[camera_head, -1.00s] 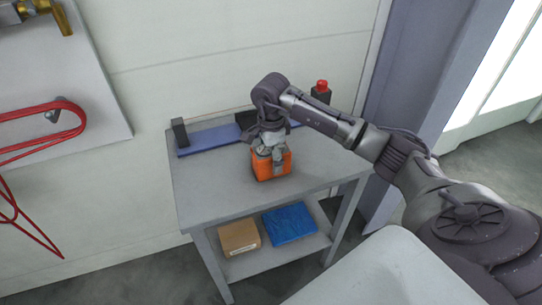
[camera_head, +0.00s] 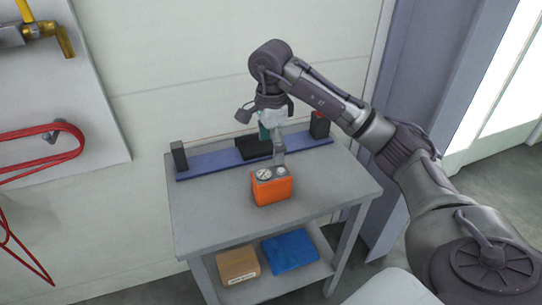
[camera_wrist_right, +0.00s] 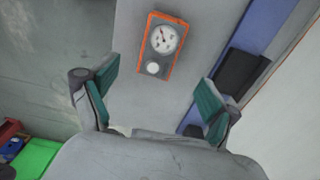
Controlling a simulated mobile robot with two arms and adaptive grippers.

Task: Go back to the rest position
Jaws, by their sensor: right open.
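My right gripper (camera_head: 272,140) hangs above the grey table, over the far side of an orange box-shaped gauge device (camera_head: 272,190). In the right wrist view, the right gripper (camera_wrist_right: 157,88) has its two green-padded fingers wide apart with nothing between them. The orange device stands on the tabletop; its dial shows in the wrist view (camera_wrist_right: 161,47), ahead of the fingers and apart from them. My left gripper is not in view.
The grey table (camera_head: 335,187) has a blue rail (camera_head: 208,164) along its back, with a black block and a red-topped post (camera_head: 320,125). A cardboard box (camera_head: 238,264) and a blue package (camera_head: 290,250) lie on the lower shelf. A red cable loop (camera_head: 45,135) hangs on the left wall.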

